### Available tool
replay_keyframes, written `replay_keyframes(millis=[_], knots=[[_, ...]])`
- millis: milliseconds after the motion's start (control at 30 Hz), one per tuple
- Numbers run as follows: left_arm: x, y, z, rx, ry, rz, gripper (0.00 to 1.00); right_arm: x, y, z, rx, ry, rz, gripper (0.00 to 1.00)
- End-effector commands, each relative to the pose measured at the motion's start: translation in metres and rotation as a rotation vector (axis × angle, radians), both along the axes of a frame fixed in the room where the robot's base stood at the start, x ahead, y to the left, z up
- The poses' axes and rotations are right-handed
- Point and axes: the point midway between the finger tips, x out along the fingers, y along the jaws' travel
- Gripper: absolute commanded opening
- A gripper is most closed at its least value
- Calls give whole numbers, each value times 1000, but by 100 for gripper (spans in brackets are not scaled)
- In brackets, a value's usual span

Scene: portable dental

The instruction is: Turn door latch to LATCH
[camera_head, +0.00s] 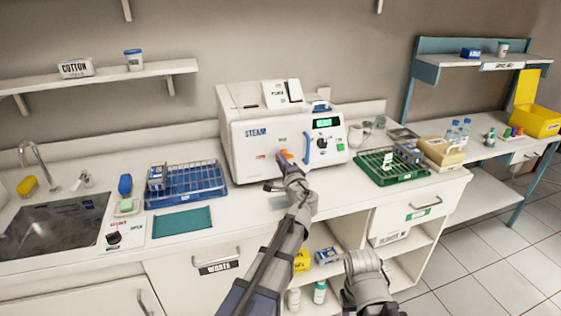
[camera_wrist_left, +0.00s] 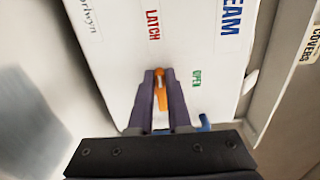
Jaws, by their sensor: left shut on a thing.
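The white STEAM steriliser (camera_head: 243,158) stands against the wall on the counter, and its front also shows in the left wrist view (camera_wrist_left: 115,60). Its orange door latch (camera_head: 284,155) is on the front, left of the blue door handle (camera_head: 307,149). In the left wrist view, the orange latch (camera_wrist_left: 161,96) lies between the two purple fingers of my left gripper (camera_wrist_left: 161,85), which is shut on it. Red LATCH lettering (camera_wrist_left: 152,25) and green OPEN lettering (camera_wrist_left: 196,77) are printed nearby. My right arm shows at the bottom of the head view; its gripper is not visible.
A blue rack (camera_head: 190,182) stands left of the steriliser and a green rack (camera_head: 392,166) right of it. A teal mat (camera_head: 182,221) lies in front of the blue rack. The counter before the steriliser is mostly clear.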

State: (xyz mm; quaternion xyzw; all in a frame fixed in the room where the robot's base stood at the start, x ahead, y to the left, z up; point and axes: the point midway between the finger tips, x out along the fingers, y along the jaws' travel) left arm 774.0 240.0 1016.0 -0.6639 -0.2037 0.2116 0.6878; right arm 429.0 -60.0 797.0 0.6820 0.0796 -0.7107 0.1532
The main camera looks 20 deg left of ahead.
Motion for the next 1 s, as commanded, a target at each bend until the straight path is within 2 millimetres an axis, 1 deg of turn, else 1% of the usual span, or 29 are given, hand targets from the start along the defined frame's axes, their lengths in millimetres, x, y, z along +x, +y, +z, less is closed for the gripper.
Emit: replay_keyframes(millis=[33,300,667,700,933,1000], knots=[[4,-3,0,-10,-8,-9,0,0,0,0,0,0,0,50],[4,-3,0,-41,-30,-9,0,0,0,0,0,0,0,50],[5,-3,0,-42,-31,-9,0,0,0,0,0,0,0,50],[5,-3,0,-42,-31,-9,18,0,0,0,0,0,0,50],[5,-3,0,-42,-31,-9,44,0,0,0,0,0,0,50],[4,-2,0,-42,-31,-8,46,0,0,-1,0,0,0,50]])
